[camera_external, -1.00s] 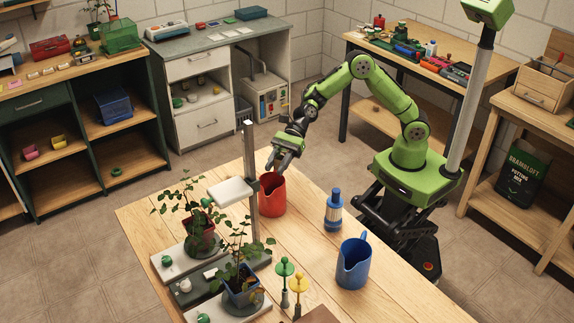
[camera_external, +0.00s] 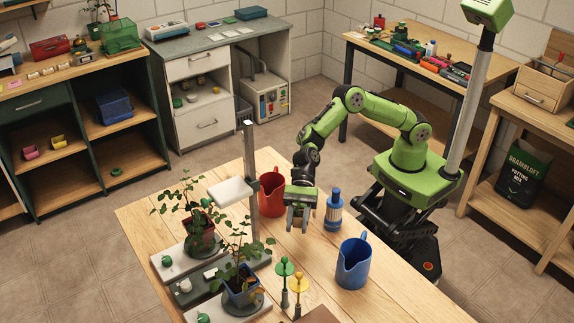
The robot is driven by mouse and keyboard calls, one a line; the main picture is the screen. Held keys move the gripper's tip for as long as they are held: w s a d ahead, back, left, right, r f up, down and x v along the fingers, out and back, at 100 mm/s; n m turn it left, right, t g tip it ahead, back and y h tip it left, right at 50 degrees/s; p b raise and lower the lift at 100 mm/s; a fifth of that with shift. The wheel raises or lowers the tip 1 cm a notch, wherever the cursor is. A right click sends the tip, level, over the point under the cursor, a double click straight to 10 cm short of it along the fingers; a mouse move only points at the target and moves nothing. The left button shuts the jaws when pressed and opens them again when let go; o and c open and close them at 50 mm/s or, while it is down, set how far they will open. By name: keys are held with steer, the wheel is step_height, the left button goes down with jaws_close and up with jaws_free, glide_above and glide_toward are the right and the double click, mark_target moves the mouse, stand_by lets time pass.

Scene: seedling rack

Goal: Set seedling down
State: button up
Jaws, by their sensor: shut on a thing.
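One seedling in a red pot (camera_external: 201,245) stands on a pale plate of the rack. Another seedling in a blue pot (camera_external: 240,291) stands nearer the camera. My gripper (camera_external: 298,222) points down over the table, right of the red pitcher (camera_external: 271,192) and left of the blue bottle (camera_external: 333,210). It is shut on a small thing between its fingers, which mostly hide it. I cannot tell what the thing is, or whether it touches the table. Both seedlings are apart from my gripper.
The rack has a grey post (camera_external: 250,170) with a white plate (camera_external: 231,190). A blue pitcher (camera_external: 353,265) stands front right. A green stake (camera_external: 285,272) and a yellow one (camera_external: 298,290) stand beside the blue-potted seedling. The wooden table (camera_external: 410,300) is bare at the right front.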

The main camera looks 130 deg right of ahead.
mark_target(296, 251)
step_height(296, 251, down, 10)
steer(key=b, duration=0.3)
steer(key=shift+r, duration=0.2)
steer(key=o, duration=1)
steer(key=shift+f, duration=0.15)
steer(key=shift+s+d+r, duration=0.1)
steer(key=shift+d+r, duration=0.15)
steer(key=shift+r, duration=0.05)
steer(key=p+v, duration=0.2)
steer(key=v, duration=0.9)
steer(key=shift+r+p, duration=0.1)
steer(key=shift+p, duration=0.25)
steer(key=shift+s+d, duration=0.1)
steer(key=shift+s, duration=0.15)
